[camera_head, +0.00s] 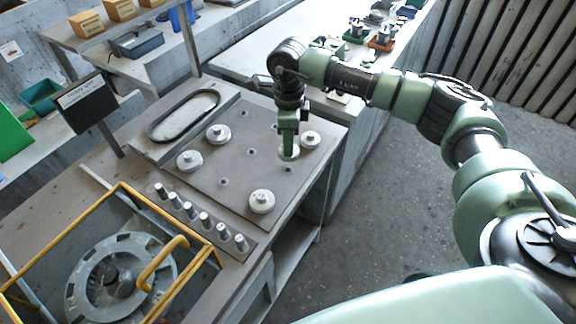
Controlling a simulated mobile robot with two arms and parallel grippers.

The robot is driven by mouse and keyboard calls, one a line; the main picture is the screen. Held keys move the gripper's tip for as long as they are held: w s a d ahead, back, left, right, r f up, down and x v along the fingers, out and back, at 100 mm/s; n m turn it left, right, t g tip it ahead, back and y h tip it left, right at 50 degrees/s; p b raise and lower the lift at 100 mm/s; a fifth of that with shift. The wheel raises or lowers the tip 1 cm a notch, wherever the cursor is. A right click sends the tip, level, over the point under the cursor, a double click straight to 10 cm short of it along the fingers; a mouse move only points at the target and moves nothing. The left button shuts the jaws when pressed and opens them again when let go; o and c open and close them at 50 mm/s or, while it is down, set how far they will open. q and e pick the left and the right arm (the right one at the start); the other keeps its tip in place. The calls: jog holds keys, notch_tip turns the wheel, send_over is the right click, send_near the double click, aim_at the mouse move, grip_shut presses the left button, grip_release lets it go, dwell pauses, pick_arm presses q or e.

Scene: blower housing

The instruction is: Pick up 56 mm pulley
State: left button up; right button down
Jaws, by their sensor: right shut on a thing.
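My right gripper (288,143) points down over the grey plate on the table and is shut on a pale round pulley (289,154). The fingers hide part of that pulley, and I cannot tell whether it still touches the plate. Other similar pulleys stand on the plate: one close on the right (310,139), one at the back left (218,134), one at the left (189,160) and one at the front (262,201). I cannot read their sizes. My left gripper is not in view.
The grey plate (240,165) has several small holes. A raised oval frame (184,116) lies behind it, and a row of upright pins (190,210) stands in front. A yellow-framed crate (120,270) holds a round housing. A sign (87,103) stands at the left.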

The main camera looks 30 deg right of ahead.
jog(key=s+a+r+p, duration=0.2)
jog(key=s+a, duration=0.2)
jog(key=s, duration=0.4)
dwell(0.4)
